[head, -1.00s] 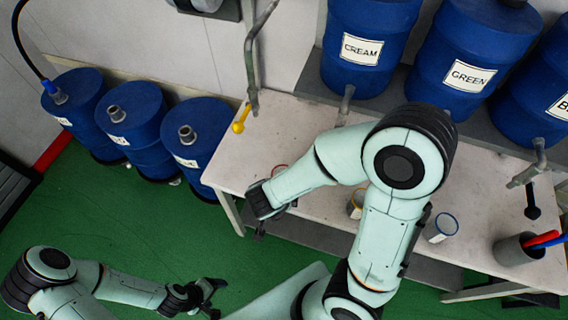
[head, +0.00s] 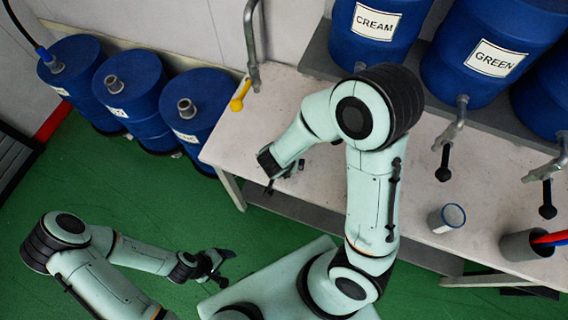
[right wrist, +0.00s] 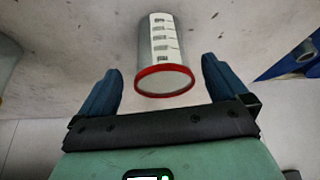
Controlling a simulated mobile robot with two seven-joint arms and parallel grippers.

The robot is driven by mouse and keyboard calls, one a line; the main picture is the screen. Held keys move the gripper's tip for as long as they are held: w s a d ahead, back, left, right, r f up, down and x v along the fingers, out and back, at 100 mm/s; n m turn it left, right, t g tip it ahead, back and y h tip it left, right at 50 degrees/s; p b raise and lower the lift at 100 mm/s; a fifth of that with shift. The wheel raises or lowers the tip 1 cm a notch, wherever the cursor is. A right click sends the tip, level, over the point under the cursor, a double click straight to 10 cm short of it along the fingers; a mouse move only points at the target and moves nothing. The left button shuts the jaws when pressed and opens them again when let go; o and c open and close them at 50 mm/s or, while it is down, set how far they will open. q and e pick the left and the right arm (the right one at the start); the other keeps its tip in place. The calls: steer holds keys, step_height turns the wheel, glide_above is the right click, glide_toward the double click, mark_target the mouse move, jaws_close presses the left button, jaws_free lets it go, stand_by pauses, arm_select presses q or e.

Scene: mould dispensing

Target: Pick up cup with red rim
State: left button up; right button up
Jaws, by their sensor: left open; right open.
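The cup with the red rim (right wrist: 165,52) shows in the right wrist view, a grey cup with a white printed label. My right gripper (right wrist: 161,68) is open, with one blue-grey finger on each side of the cup's rim end and gaps on both sides. In the head view my right gripper (head: 284,178) is at the front left part of the table; the red-rimmed cup cannot be made out there, behind my arm. My left gripper (head: 217,268) is open and empty, over the green floor, away from the table.
A blue-rimmed cup (head: 446,218) stands on the white table (head: 400,150) to the right, near a grey holder (head: 525,246) with red and blue handles. Blue barrels (head: 365,38) line the back shelf, with taps such as this one (head: 452,135) jutting over the table.

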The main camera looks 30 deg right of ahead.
steer(key=b+x, duration=0.2)
steer(key=x, duration=0.2)
steer(key=shift+w+f, duration=0.15)
steer(key=shift+f, duration=0.25)
steer(key=shift+d+f+b, duration=0.2)
steer(key=shift+b, duration=0.1)
arm_select(q)
steer(key=s+f, duration=0.2)
steer(key=f, duration=0.1)
steer(key=shift+s+f, duration=0.25)
steer(key=shift+s, duration=0.1)
arm_select(e)
steer(key=shift+w, duration=0.15)
arm_select(q)
steer(key=shift+w, duration=0.1)
arm_select(e)
steer(key=shift+w, duration=0.1)
steer(key=c, duration=1)
steer(key=shift+r, duration=0.1)
